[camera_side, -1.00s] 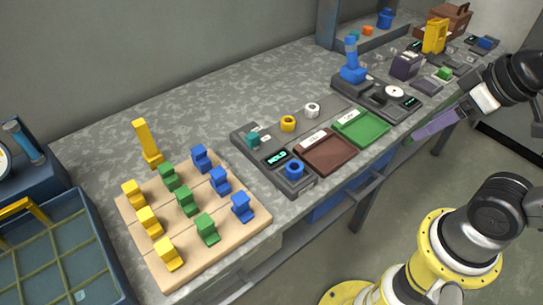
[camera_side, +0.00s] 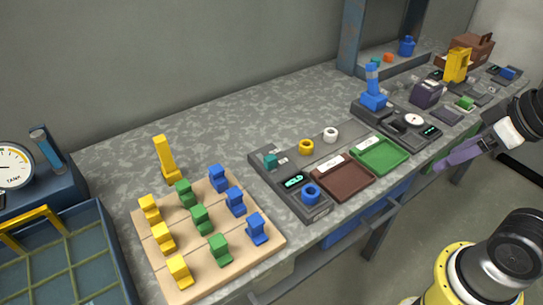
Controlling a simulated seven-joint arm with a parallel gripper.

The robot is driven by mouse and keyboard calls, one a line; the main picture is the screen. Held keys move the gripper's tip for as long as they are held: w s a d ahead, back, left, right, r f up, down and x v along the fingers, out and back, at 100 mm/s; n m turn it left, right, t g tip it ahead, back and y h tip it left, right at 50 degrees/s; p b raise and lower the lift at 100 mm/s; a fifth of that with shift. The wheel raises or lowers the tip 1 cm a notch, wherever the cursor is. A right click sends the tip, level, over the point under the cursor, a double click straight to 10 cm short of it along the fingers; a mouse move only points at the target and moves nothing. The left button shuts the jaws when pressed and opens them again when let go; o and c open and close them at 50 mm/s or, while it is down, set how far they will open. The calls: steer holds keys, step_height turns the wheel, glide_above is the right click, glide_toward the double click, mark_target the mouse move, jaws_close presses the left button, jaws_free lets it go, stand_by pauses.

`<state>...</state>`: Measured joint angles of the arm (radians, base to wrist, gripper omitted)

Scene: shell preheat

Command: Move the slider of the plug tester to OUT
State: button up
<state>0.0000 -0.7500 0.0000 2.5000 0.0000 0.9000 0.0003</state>
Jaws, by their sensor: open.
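No label in view names the plug tester, so I cannot tell for certain which device it is. A dark grey panel (camera_side: 317,150) mid-bench carries a teal block (camera_side: 271,161), a lit display (camera_side: 293,181) and a blue ring (camera_side: 311,194). Farther right, a dark unit (camera_side: 405,134) has a blue upright handle (camera_side: 373,90) and a white dial (camera_side: 414,120). No slider or OUT mark can be read. My gripper (camera_side: 452,159), with purple fingers, is open and seems empty. It is at the right, off the bench's front edge, apart from these devices.
Maroon (camera_side: 343,180) and green (camera_side: 380,156) trays lie near the bench front. A wooden board (camera_side: 207,255) with yellow, green and blue blocks stands left, a yellow upright piece (camera_side: 164,160) behind it. A blue crate (camera_side: 75,265) is far left.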

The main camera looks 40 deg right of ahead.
steer(key=w+r+m, duration=0.1)
steer(key=w+r, duration=0.7)
steer(key=r, duration=0.1)
steer(key=n+g, duration=0.1)
steer(key=g, duration=0.5)
glide_above(270, 157)
step_height(270, 157, down, 18)
step_height(270, 157, down, 13)
steer(key=shift+s, duration=0.1)
